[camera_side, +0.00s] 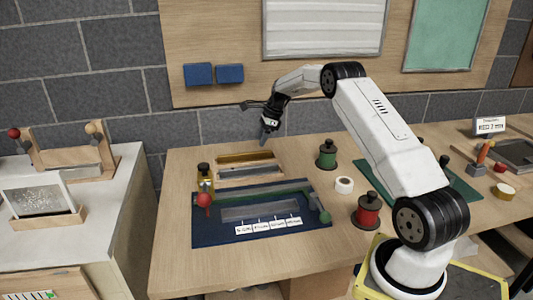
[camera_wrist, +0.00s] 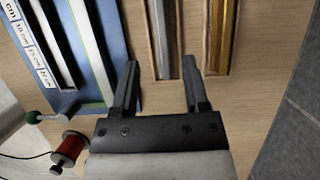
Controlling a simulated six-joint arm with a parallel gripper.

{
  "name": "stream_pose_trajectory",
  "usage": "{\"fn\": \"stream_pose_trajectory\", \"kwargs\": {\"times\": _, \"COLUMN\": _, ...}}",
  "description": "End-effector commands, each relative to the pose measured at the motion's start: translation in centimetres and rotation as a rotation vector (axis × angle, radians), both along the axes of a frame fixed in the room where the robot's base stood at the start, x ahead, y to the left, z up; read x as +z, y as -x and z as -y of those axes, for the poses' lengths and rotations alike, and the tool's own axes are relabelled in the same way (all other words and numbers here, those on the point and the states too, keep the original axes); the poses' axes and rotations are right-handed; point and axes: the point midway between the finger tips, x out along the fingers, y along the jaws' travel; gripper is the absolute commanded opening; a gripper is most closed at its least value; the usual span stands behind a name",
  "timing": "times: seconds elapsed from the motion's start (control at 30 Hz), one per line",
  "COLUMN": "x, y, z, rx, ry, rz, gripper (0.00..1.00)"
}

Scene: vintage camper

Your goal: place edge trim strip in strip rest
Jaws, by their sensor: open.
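A grey metal strip (camera_side: 250,171) lies in a light wooden holder behind the blue board. It also shows in the wrist view (camera_wrist: 162,40). A brass-coloured strip (camera_side: 245,157) lies in a parallel wooden holder just behind, and in the wrist view (camera_wrist: 220,35) it is right of the grey one. I cannot tell which strip is the edge trim strip or which holder is the strip rest. My gripper (camera_side: 264,139) is above the back of the bench, near the strips' right end. In the wrist view my gripper (camera_wrist: 160,78) is open and empty, its fingers either side of the grey strip's line.
The blue board (camera_side: 215,236) carries a grey plate, a green strip, labels and a red-knobbed and a green-knobbed handle. A green spool (camera_side: 327,155), white tape roll (camera_side: 344,185) and red spool (camera_side: 367,212) stand to the right.

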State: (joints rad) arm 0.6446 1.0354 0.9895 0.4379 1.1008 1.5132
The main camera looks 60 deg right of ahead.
Motion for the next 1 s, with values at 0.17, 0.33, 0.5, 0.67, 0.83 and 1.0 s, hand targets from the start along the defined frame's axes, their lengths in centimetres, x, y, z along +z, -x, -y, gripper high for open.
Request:
{"fn": "stream_pose_trajectory", "kwargs": {"times": 0.17, "x": 0.0, "y": 0.0, "z": 0.0, "rx": 0.0, "ry": 0.0, "rz": 0.0, "gripper": 0.58}}
{"fn": "stream_pose_trajectory", "kwargs": {"times": 0.33, "x": 0.0, "y": 0.0, "z": 0.0, "rx": 0.0, "ry": 0.0, "rz": 0.0, "gripper": 0.58}}
{"fn": "stream_pose_trajectory", "kwargs": {"times": 0.5, "x": 0.0, "y": 0.0, "z": -0.1, "rx": 0.004, "ry": 0.002, "rz": 0.0, "gripper": 0.58}}
{"fn": "stream_pose_trajectory", "kwargs": {"times": 0.67, "x": 0.3, "y": 0.0, "z": -1.1, "rx": 0.05, "ry": 0.023, "rz": 0.006, "gripper": 0.58}}
{"fn": "stream_pose_trajectory", "kwargs": {"times": 0.83, "x": 1.0, "y": 0.1, "z": -3.8, "rx": 0.185, "ry": 0.083, "rz": 0.019, "gripper": 0.58}}
{"fn": "stream_pose_trajectory", "kwargs": {"times": 1.0, "x": 1.8, "y": 1.0, "z": -7.9, "rx": 0.4, "ry": 0.172, "rz": 0.041, "gripper": 0.58}}
